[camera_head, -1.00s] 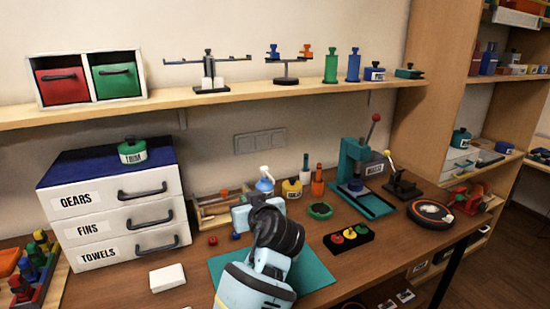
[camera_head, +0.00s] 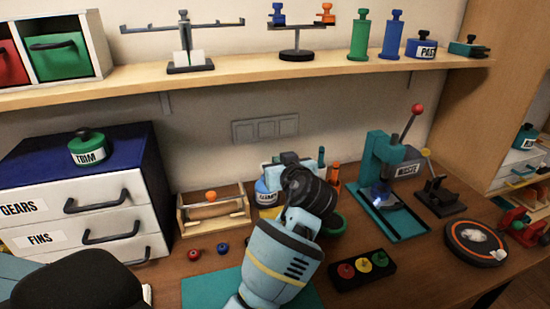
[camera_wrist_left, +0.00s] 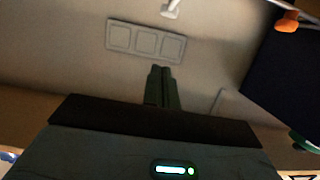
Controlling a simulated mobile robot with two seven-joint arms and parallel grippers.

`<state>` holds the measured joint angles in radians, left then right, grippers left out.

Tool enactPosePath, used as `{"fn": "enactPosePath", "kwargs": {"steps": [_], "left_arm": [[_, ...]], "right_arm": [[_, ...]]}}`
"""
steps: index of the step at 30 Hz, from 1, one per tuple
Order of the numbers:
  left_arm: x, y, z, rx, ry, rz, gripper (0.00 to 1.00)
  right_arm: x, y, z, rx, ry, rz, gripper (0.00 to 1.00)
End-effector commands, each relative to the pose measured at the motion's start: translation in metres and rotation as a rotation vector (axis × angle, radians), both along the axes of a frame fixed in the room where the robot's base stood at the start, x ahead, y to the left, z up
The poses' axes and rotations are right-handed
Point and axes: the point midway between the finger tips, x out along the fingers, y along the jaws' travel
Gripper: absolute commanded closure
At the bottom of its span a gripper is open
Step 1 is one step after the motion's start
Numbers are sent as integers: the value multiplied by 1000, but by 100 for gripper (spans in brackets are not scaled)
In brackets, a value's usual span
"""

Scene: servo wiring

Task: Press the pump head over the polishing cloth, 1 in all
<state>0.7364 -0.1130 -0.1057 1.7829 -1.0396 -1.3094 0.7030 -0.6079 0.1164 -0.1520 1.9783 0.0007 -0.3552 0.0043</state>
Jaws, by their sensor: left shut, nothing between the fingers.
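The blue pump bottle (camera_head: 265,193) with a white label stands upright at the back of the table, partly behind my left arm. Its pump head is hidden in the head view; a white nozzle, apparently the pump head (camera_wrist_left: 171,8), shows at the top edge of the left wrist view. My left gripper (camera_head: 288,160) is close to the bottle in the head view. Its fingers (camera_wrist_left: 162,72) are shut and empty, with a gap to the nozzle in the picture. A white sliver, probably the polishing cloth (camera_head: 147,294), shows beside a dark shape covering the rest. My right gripper is out of view.
A roller box (camera_head: 213,211) stands left of the bottle. The teal press (camera_head: 385,165) and a three-button panel (camera_head: 361,269) are to the right. The drawer unit (camera_head: 85,215) is at left, and a shelf (camera_head: 230,83) runs above. The teal mat (camera_head: 212,288) lies in front.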

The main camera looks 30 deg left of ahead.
Motion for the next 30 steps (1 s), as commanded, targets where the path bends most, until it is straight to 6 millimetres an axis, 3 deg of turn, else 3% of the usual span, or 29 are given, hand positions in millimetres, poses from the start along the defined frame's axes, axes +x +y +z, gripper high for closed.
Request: {"fn": "enactPosePath", "kwargs": {"steps": [14, 30], "left_arm": [[3, 4, -1, 2, 1, 0, 100], [60, 71, -22, 4, 1, 1, 100]], "right_arm": [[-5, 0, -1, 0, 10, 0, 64], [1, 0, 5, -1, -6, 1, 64]]}}
